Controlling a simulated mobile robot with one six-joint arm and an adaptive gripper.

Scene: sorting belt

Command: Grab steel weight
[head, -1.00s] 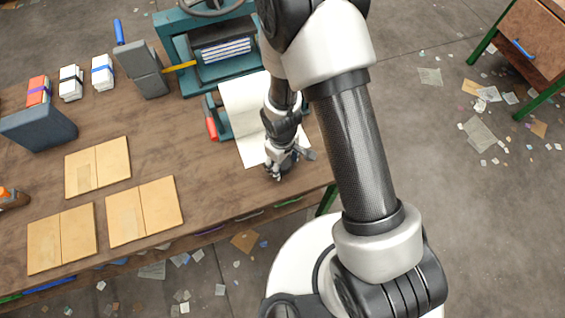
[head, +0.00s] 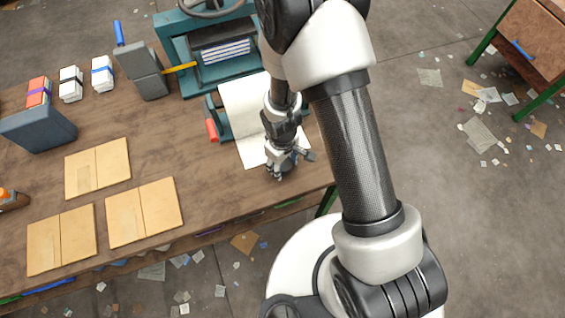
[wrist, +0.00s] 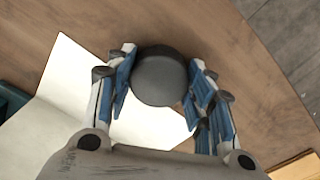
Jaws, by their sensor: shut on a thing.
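The steel weight (wrist: 160,77) is a dark grey round piece with a smooth top, seen from above in the wrist view. My gripper (wrist: 160,82) is shut on it, with blue-padded fingers against its left and right sides. In the head view my gripper (head: 279,173) is low at the right front part of the wooden table. The weight is mostly hidden by the gripper there. Whether its underside touches the table cannot be told.
A white paper sheet (head: 251,154) lies under my wrist beside a teal holder with a red handle (head: 211,130). Tan folders (head: 145,211) lie to the left. A teal press (head: 212,50) stands at the back. The table's front edge is close to the gripper.

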